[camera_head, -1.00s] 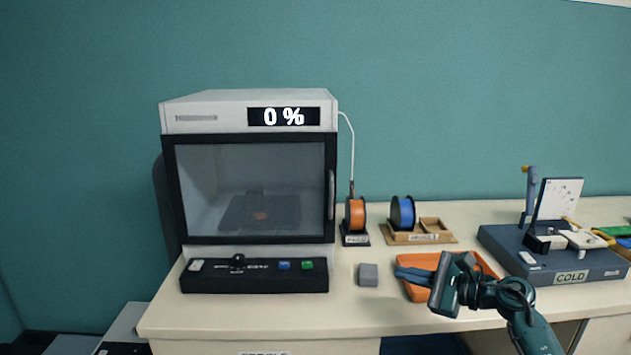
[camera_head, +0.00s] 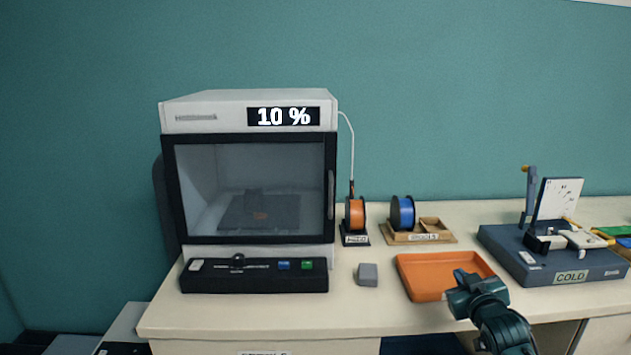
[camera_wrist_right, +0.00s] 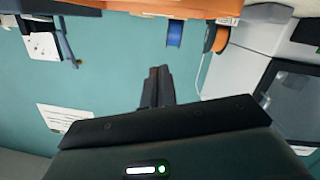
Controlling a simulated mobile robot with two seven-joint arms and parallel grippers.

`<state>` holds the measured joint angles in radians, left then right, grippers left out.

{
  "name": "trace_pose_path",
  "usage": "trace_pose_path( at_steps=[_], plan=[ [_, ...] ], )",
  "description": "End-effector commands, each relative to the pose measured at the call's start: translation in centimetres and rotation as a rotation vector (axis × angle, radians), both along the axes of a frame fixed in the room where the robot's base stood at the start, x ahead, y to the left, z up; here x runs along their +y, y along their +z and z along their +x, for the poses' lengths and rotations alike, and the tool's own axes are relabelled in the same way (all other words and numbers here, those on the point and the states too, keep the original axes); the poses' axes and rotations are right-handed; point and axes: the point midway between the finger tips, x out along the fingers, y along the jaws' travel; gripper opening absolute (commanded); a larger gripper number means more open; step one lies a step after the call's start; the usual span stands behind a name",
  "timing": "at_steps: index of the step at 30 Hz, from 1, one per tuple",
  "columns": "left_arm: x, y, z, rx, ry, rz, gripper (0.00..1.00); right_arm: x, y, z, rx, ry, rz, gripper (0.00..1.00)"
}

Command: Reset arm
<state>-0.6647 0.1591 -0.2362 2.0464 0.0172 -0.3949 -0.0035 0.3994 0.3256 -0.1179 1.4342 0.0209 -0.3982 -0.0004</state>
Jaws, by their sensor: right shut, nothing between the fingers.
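My right arm comes in at the lower right of the head view. Its gripper (camera_head: 470,285) is over the front of the orange tray, seen nearly end-on. In the right wrist view the gripper (camera_wrist_right: 157,75) has its fingers together with nothing between them. My left gripper is not in view. The 3D printer (camera_head: 250,112) stands at the left of the table with its door shut, and its display reads 10 %. A small orange patch shows on the plate inside.
The orange tray (camera_head: 405,277) looks empty where visible. A grey block (camera_head: 368,274) lies left of it. Behind are an orange spool (camera_head: 356,214) and a blue spool (camera_head: 403,212). A dark station labelled COLD (camera_head: 510,256) stands at right. The control panel (camera_head: 215,278) fronts the printer.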

Motion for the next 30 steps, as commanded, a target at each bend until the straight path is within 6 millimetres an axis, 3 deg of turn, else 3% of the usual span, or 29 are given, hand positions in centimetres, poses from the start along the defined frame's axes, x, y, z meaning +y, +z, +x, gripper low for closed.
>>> trace_pose_path(
  at_steps=[1,5,8,12,15,18,21,25,30],
  plan=[
    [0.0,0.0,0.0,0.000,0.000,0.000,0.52,1.1,-2.0,-1.4,0.026,0.018,0.004,0.00],
    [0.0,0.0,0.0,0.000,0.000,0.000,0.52,4.2,-7.1,-5.6,0.097,0.067,0.025,0.00],
    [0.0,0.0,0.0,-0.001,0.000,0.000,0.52,7.0,-11.3,-10.2,0.165,0.109,0.052,0.00],
    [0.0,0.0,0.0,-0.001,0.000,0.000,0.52,11.2,-16.4,-18.5,0.273,0.167,0.116,0.00],
    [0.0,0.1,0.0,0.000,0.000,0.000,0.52,13.8,-18.6,-24.5,0.346,0.194,0.169,0.00],
    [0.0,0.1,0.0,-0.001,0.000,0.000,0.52,15.8,-19.7,-29.6,0.407,0.211,0.220,0.00],
    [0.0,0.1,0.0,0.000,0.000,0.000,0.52,17.0,-20.0,-33.3,0.451,0.218,0.260,0.00],
    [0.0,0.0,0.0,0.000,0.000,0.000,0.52,17.9,-20.0,-35.8,0.481,0.220,0.288,0.00],
    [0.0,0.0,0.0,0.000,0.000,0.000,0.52,18.1,-20.0,-36.4,0.489,0.220,0.296,0.00]
  ],
)
